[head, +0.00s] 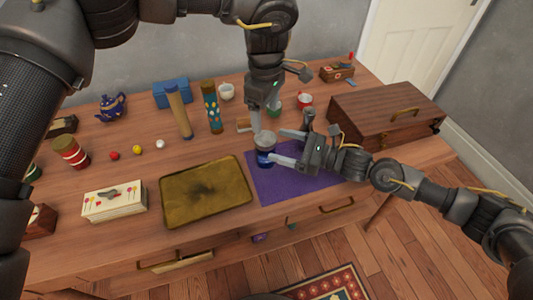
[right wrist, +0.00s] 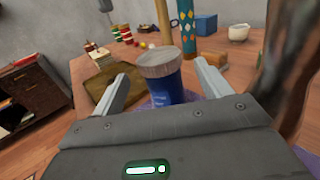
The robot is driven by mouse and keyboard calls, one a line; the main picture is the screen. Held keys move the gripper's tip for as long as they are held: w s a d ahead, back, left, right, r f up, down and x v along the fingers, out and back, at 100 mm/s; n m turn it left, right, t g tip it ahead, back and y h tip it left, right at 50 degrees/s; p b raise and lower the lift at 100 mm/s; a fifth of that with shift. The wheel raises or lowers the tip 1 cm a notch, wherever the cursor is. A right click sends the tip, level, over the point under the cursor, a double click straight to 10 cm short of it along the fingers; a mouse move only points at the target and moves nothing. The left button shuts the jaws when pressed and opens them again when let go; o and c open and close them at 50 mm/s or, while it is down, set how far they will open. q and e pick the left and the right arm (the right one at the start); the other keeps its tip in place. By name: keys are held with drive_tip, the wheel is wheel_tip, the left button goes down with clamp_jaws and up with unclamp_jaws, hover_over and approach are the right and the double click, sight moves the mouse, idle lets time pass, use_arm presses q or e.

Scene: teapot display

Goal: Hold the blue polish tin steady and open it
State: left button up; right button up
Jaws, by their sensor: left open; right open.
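The blue polish tin (head: 266,158) stands upright on the purple cloth (head: 300,184), with a pale grey lid (head: 265,138) on top. My left gripper (head: 264,124) points down from above, its open fingers close around or just over the lid; I cannot tell whether they touch it. My right gripper (head: 283,148) comes in from the right, open, with its fingers on either side of the tin. In the right wrist view the tin (right wrist: 168,88) stands between the two spread fingers (right wrist: 165,85), with gaps visible on both sides.
A brass tray (head: 206,190) lies left of the cloth. A wooden chest (head: 385,115) stands at the right. A patterned cylinder (head: 211,108), a tan cylinder (head: 179,113) and a blue box (head: 171,92) stand behind. A white box (head: 114,203) sits at the front left.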

sight(265, 138)
wheel_tip(265, 138, down, 2)
drive_tip(key=shift+f, duration=0.15)
drive_tip(key=x, duration=0.7)
drive_tip(key=shift+w+a, duration=0.15)
drive_tip(key=shift+a, duration=0.1)
drive_tip(key=c, duration=1.3)
use_arm(q)
drive_tip(key=shift+c, duration=0.9)
use_arm(e)
clamp_jaws()
use_arm(q)
drive_tip(key=m, duration=0.4)
drive_tip(key=shift+m, duration=0.3)
drive_tip(key=shift+f, duration=4)
drive_tip(key=shift+c, duration=0.3)
